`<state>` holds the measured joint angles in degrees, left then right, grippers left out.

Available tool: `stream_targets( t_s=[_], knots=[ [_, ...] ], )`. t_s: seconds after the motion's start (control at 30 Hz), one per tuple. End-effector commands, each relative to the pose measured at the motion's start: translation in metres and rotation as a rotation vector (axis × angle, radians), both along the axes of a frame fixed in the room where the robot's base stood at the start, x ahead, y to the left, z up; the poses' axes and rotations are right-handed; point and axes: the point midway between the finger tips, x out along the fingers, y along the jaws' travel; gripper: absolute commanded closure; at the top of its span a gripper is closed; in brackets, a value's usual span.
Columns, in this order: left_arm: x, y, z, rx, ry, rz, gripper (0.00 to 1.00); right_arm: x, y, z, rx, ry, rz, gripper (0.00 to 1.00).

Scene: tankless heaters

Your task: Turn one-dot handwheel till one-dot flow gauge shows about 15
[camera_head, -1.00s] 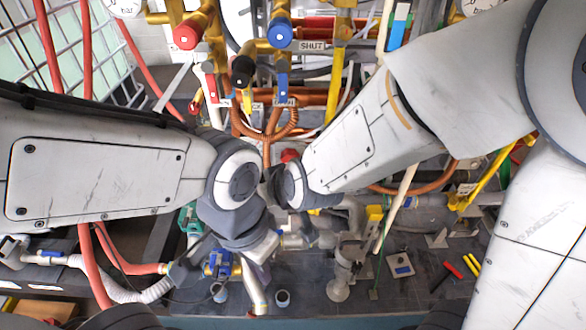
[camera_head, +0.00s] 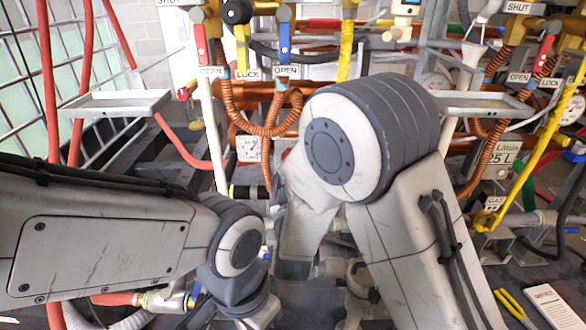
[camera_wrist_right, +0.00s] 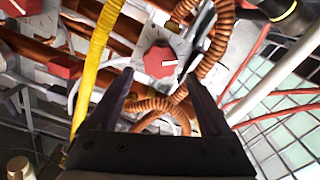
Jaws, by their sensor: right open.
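A red knob (camera_wrist_right: 160,62) on a grey plate shows between my right gripper's fingers in the right wrist view; it may be a handwheel, and I can make out no dot mark on it. My right gripper (camera_wrist_right: 160,78) is open and empty, with a finger on each side of the knob in the picture; I cannot tell the remaining distance. In the head view my right arm hides that gripper.
Orange corrugated hoses (camera_head: 262,128) and a yellow hose (camera_wrist_right: 92,60) run close to the knob. Grey trays stand at left (camera_head: 115,103) and right (camera_head: 480,104). Blue (camera_head: 285,38) and red (camera_head: 200,45) lever handles hang at the top. An L/min plate (camera_head: 500,156) is at right.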

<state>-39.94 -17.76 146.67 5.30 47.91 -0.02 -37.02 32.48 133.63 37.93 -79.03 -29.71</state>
Motion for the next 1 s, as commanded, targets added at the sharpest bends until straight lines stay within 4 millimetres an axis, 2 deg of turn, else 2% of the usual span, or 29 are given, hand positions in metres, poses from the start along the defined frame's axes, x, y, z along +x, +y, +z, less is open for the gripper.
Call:
stream_targets(
  t_s=[0.1, 0.3, 0.47, 0.7, 0.73, 0.87, 0.9, 1.0],
  knots=[
    [0.0, 0.0, -0.006, 0.0, 0.0, 0.0, 1.0, 0.024, -0.001, -0.002, 0.002, -0.002, -0.002, 0.17],
    [0.0, 0.0, -0.011, 0.0, 0.0, 0.0, 1.0, 0.051, -0.001, -0.001, 0.001, 0.0, -0.001, 0.17],
    [0.0, 0.0, -0.012, 0.0, 0.0, 0.0, 1.0, 0.06, 0.0, 0.0, 0.001, 0.0, 0.001, 0.17],
    [0.0, 0.0, -0.012, 0.0, 0.0, 0.0, 1.0, 0.061, 0.0, 0.0, 0.001, 0.001, 0.002, 0.17],
    [0.0, 0.0, -0.012, 0.0, 0.0, 0.0, 1.0, 0.061, 0.0, 0.0, 0.001, 0.002, 0.002, 0.21],
    [0.0, 0.0, -0.012, 0.0, 0.0, 0.0, 1.0, 0.061, 0.0, 0.0, 0.001, 0.002, 0.002, 0.7],
    [0.0, 0.0, -0.012, 0.0, 0.0, 0.0, 1.0, 0.061, 0.0, 0.0, 0.001, 0.002, 0.002, 0.85],
    [0.0, 0.0, -0.013, 0.0, 0.0, 0.0, 1.0, 0.061, 0.0, -0.001, 0.014, 0.001, 0.002, 0.85]
  ],
)
